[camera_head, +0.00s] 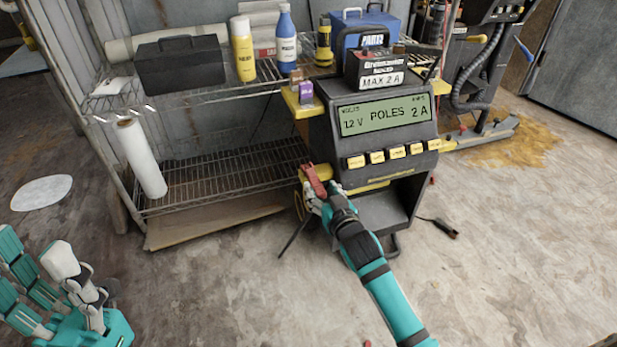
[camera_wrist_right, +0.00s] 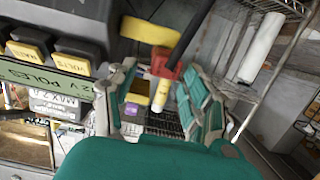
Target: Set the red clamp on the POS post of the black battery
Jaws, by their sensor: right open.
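The red clamp (camera_head: 314,181) is at the left side of the charger (camera_head: 385,118), by a yellow part on its side. My right gripper (camera_head: 330,203) is at the clamp, open. My left gripper (camera_head: 62,285) is open and empty at the lower left, far from the charger.
The black clamp (camera_head: 440,228) lies on the floor right of the charger. A wire shelf (camera_head: 225,172) stands left, with a black toolbox (camera_head: 180,64), bottles and a blue PARTS box (camera_head: 357,30) on top. A white roll (camera_head: 142,158) leans there.

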